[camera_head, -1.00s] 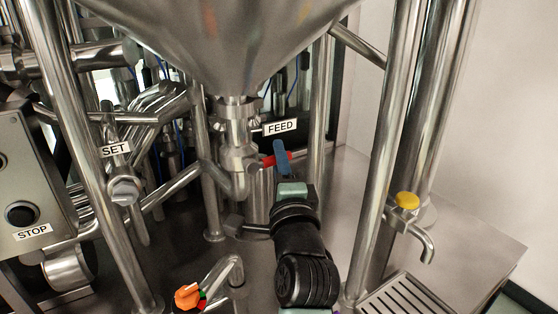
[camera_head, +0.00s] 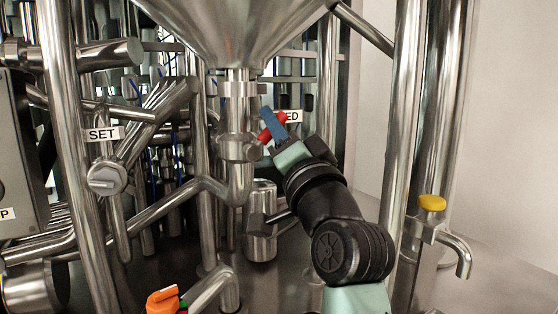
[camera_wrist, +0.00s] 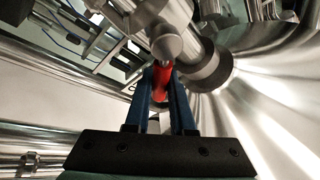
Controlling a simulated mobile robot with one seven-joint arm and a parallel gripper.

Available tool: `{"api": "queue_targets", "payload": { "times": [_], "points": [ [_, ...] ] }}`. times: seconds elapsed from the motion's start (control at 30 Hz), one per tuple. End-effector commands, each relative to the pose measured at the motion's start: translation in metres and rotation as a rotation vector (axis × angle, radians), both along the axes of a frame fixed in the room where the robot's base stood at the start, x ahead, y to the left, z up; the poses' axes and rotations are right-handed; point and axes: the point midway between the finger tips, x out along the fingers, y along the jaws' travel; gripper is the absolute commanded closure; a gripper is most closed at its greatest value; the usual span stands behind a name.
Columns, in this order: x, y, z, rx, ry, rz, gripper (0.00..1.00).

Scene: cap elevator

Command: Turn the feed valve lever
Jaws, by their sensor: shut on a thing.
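The feed valve lever (camera_head: 266,135) is red and sits on the steel pipe below the funnel, slanting up to the right. My gripper (camera_head: 273,122) has blue fingers and is shut on the lever from the right and below. The fingers hide part of the lever in the head view. In the wrist view the red lever (camera_wrist: 164,82) lies between the two blue fingers, leading to the round steel valve end (camera_wrist: 167,46). The FEED label (camera_head: 293,116) is partly hidden behind the fingers.
The steel hopper (camera_head: 235,30) hangs above the valve. A SET knob (camera_head: 107,178) is at left, with several pipes around. An orange-handled tap (camera_head: 163,300) is at the bottom. A yellow-capped spout (camera_head: 432,203) and thick posts (camera_head: 405,130) stand at right.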

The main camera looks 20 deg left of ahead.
Motion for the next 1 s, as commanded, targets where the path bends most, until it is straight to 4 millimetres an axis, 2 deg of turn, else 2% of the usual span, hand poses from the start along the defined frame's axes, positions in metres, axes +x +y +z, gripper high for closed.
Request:
{"api": "queue_targets", "payload": {
  "times": [0.03,0.3,0.87,0.9,1.0],
  "points": [
    [-0.0006,0.0,-0.0043,-0.018,-0.022,-0.001,1.0],
    [-0.0037,0.0028,0.0018,-0.079,-0.097,0.0,1.0],
    [-0.0045,0.0036,0.0051,-0.094,-0.117,0.0,1.0],
    [-0.0045,0.0036,0.0051,-0.094,-0.117,0.0,0.71],
    [-0.0045,0.0037,0.0052,-0.093,-0.117,0.0,0.53]
  ]
}}
